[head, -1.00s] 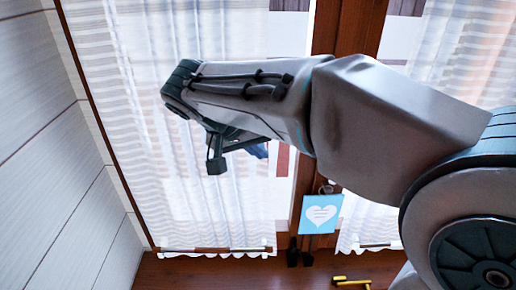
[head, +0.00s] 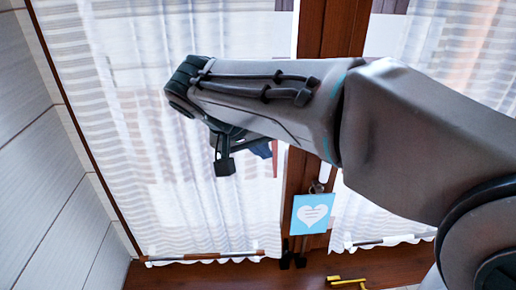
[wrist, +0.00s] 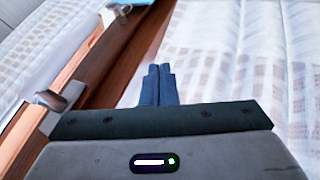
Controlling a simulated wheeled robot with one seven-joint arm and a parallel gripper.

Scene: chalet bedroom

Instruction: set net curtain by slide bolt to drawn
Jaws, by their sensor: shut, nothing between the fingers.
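A white net curtain (head: 110,130) hangs over the left window pane, with a rod (head: 205,257) along its bottom edge. A second net curtain (head: 445,50) covers the right pane. Both look spread over their panes. A yellow fitting (head: 347,282) shows low at the bottom edge; I cannot tell if it is the slide bolt. My gripper (head: 262,149) is in front of the left curtain, near the wooden post, partly hidden by my arm. In the wrist view my gripper (wrist: 158,68) is shut and empty, its fingers beside the post and against a view of the net curtain (wrist: 240,60).
A wooden post (head: 330,30) stands between the panes. A blue heart sign (head: 312,214) hangs on it, with dark fittings (head: 292,256) below. A metal handle (wrist: 48,99) shows in the wrist view. A panelled wall (head: 40,190) closes the left side.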

